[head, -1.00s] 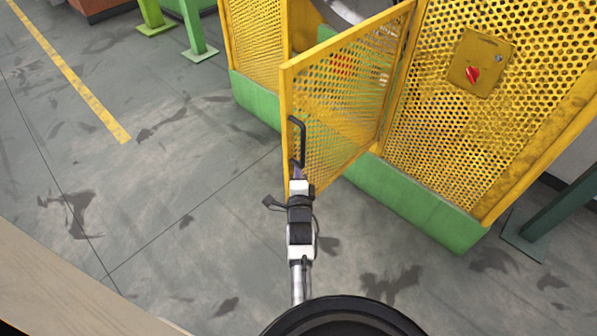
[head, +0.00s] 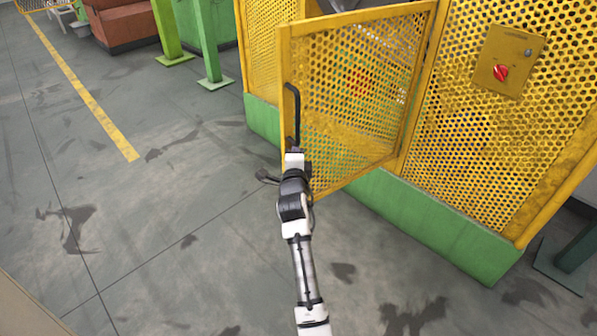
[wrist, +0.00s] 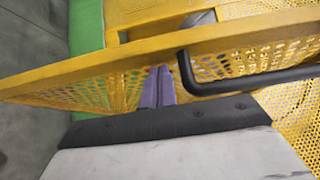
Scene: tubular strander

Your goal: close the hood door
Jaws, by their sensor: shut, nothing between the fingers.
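The hood door (head: 352,95) is a yellow perforated panel in a yellow frame. It stands partly open, swung out from the yellow machine guard, with its hinge side at the right. A black bar handle (head: 292,115) is on its left edge. My gripper (head: 294,150) is at the lower end of the handle, by the door's outer face. In the wrist view my gripper's purple fingers (wrist: 157,88) are shut together beside the handle (wrist: 240,84), close to the door panel (wrist: 95,85). I cannot tell whether they touch it.
The yellow perforated guard (head: 500,120) stands on a green base (head: 430,225) at the right and carries a red switch (head: 501,72). Green posts (head: 207,45) stand at the back. The grey floor left of the door is clear, with a yellow line (head: 85,95).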

